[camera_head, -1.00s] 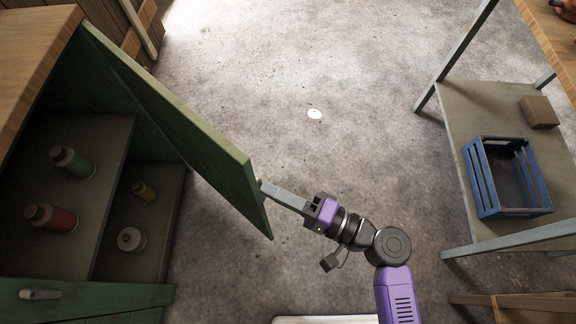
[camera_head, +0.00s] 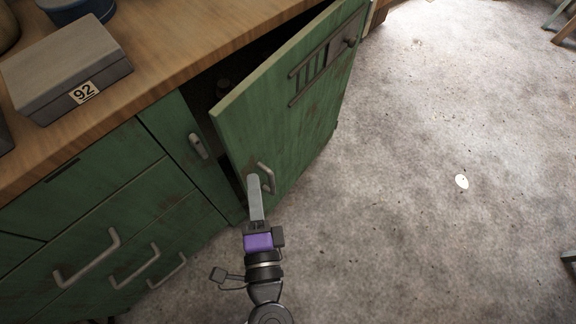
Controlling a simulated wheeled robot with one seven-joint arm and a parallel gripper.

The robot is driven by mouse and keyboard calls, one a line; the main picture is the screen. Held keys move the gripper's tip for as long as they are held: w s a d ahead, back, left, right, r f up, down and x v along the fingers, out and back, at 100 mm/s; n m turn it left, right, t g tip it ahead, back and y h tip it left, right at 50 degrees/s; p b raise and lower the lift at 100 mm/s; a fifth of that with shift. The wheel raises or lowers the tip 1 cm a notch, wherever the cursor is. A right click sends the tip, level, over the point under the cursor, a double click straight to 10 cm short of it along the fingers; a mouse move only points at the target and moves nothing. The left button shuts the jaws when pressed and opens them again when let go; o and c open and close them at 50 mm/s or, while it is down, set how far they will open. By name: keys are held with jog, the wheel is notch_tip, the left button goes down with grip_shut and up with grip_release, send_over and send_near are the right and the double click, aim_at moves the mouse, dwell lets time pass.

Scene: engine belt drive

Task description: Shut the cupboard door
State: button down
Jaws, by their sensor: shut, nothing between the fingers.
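The green cupboard door (camera_head: 290,110) stands partly open, its free edge swung out from the cabinet front. A dark gap shows between the door and the frame. A metal handle (camera_head: 265,177) sits near its lower free edge. My gripper (camera_head: 254,182) is shut and empty, its fingertips at the door's outer face beside the handle. I cannot tell whether they touch the door. The cupboard's inside is mostly hidden by the door and the worktop.
The wooden worktop (camera_head: 165,60) runs above the cupboard and carries a grey box (camera_head: 66,68) marked 92. Green drawers (camera_head: 95,235) with protruding handles are at the left. The concrete floor (camera_head: 420,200) at the right is mostly clear.

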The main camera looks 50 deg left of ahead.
jog(key=s+a, duration=0.1)
jog(key=a, duration=0.7)
jog(key=shift+s+a, duration=0.25)
jog(key=shift+a, duration=0.05)
